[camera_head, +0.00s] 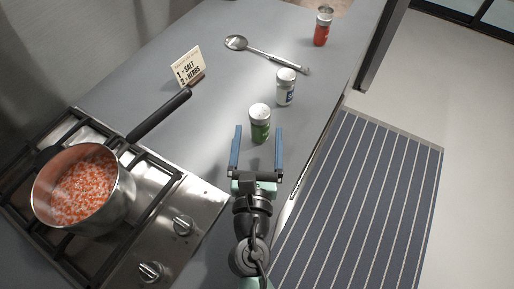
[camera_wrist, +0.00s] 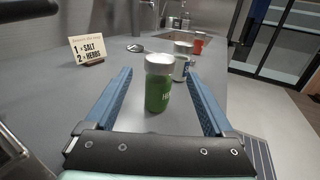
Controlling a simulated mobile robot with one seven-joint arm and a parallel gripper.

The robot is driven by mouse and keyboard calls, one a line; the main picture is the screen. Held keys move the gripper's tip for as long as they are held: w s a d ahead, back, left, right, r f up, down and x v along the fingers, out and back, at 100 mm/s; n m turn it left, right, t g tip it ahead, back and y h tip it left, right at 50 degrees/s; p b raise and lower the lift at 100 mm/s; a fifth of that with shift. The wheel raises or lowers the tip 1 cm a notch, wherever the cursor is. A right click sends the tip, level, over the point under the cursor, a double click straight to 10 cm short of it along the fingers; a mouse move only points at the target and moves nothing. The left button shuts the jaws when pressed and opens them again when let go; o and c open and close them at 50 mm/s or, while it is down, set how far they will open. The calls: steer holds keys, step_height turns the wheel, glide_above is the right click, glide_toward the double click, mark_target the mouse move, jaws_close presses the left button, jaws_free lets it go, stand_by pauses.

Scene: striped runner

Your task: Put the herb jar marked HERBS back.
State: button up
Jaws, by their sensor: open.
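The herb jar (camera_head: 260,126) is green with a pale silver lid and stands upright on the grey counter. In the wrist view the herb jar (camera_wrist: 159,88) shows part of a white label reading "H". My gripper (camera_head: 258,133) is open, with its blue fingers pointing at the jar, one on each side of it in the picture. In the wrist view the open fingers (camera_wrist: 160,82) also flank the jar, and I see no finger touching it.
A white-labelled jar (camera_head: 286,88) stands just beyond the herb jar, and a red jar (camera_head: 323,27) farther back.

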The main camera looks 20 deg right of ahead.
steer(key=shift+v, duration=1.45)
steer(key=w+a+r+m+t, duration=0.1)
steer(key=w+r+m+t, duration=0.15)
steer(key=r+m, duration=0.8)
steer(key=w+a+r+m+t, duration=0.15)
steer(key=w+r+m, duration=0.4)
steer(key=r, duration=0.85)
steer(key=s+a+r+m+t+y, duration=0.2)
steer(key=r+m, duration=0.3)
steer(key=r, duration=0.3)
steer(key=s+a+r+m+t+y, duration=0.2)
steer(key=s+a+r+m+y, duration=0.1)
steer(key=r, duration=0.6)
steer(key=s+a+r+m+t+y, duration=0.2)
steer(key=s+a+r+m, duration=0.3)
steer(key=r, duration=0.3)
steer(key=shift+s+r+m+t+y, duration=0.35)
steer(key=shift+s+m+t, duration=0.2)
steer(key=shift+m, duration=0.35)
steer(key=shift+f, duration=0.1)
